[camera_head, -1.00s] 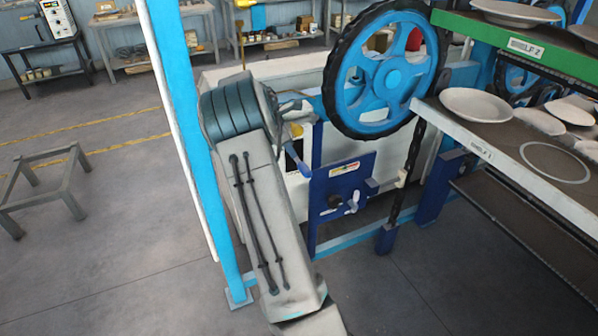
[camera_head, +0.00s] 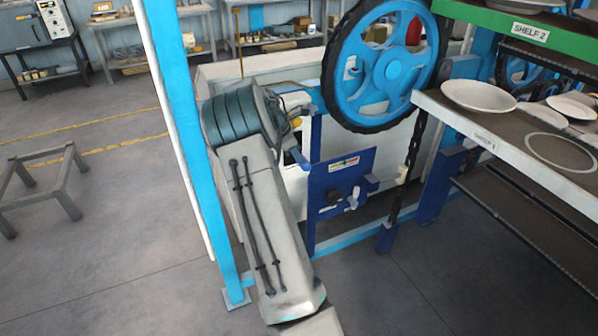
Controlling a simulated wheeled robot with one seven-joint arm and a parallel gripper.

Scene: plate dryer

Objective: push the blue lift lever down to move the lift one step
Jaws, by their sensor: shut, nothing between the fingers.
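A short blue lever (camera_head: 297,158) slants down to the right beside the top left corner of a dark blue panel (camera_head: 338,182). It appears to be the lift lever; its upper end is hidden behind grey parts of my arm. My gripper (camera_head: 290,108) shows only in small part past the dark ribbed joint of my arm, just above the lever. It is shut and empty. I cannot tell whether it touches the lever.
A large blue wheel (camera_head: 388,72) with a black rim stands above the panel. Shelves with plates (camera_head: 478,96) fill the right side. A light blue post (camera_head: 180,110) rises close left of my arm. A low grey frame (camera_head: 40,170) stands on open floor at left.

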